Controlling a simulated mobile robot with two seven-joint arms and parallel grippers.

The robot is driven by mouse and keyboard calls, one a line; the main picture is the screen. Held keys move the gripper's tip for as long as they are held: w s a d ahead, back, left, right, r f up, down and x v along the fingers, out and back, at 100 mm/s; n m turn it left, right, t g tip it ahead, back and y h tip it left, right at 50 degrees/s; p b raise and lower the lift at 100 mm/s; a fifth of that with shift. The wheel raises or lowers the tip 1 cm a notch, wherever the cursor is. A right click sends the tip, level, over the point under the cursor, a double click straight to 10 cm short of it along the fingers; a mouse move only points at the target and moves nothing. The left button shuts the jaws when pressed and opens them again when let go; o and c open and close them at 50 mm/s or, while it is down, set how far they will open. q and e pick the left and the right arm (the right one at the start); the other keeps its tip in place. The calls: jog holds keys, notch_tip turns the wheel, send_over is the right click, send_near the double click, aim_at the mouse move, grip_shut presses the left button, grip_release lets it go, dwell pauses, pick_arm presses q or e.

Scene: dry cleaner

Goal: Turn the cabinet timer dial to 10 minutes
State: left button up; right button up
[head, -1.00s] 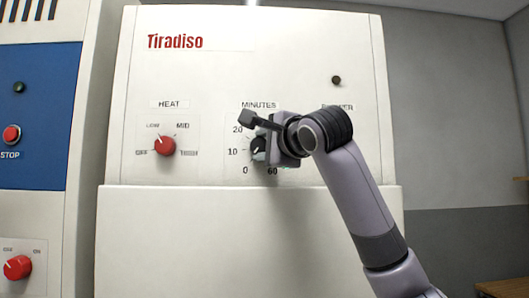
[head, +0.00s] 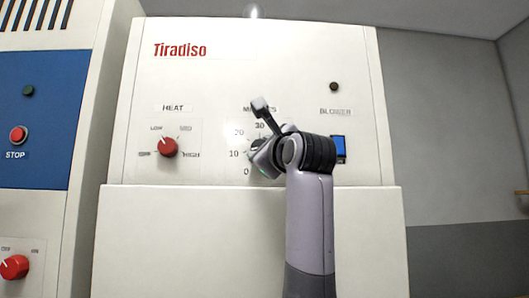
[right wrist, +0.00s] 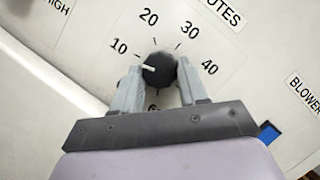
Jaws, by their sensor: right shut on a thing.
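The black timer dial (right wrist: 161,71) is on a white panel with minute marks around it. In the right wrist view its white pointer points left, a little below the tick by the "10" label (right wrist: 119,48). My right gripper (right wrist: 160,85) is shut on the dial, with one finger on each side. In the head view the right gripper (head: 264,158) covers much of the dial (head: 257,145), and its "10" label (head: 234,154) shows to the left. My left gripper is not in view.
A red heat knob (head: 168,147) sits left of the timer on the white cabinet (head: 230,80). A blue blower switch (head: 340,147) is just right of my right wrist. A blue panel with a red stop button (head: 18,134) stands at the far left.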

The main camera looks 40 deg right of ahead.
jog(key=shift+w+a+f+m, duration=0.1)
jog(key=shift+m, duration=0.6)
jog(key=o, duration=1.1)
jog(key=shift+h, duration=0.4)
jog(key=shift+c, duration=0.2)
jog(key=b+v, duration=0.2)
jog(key=v, duration=0.5)
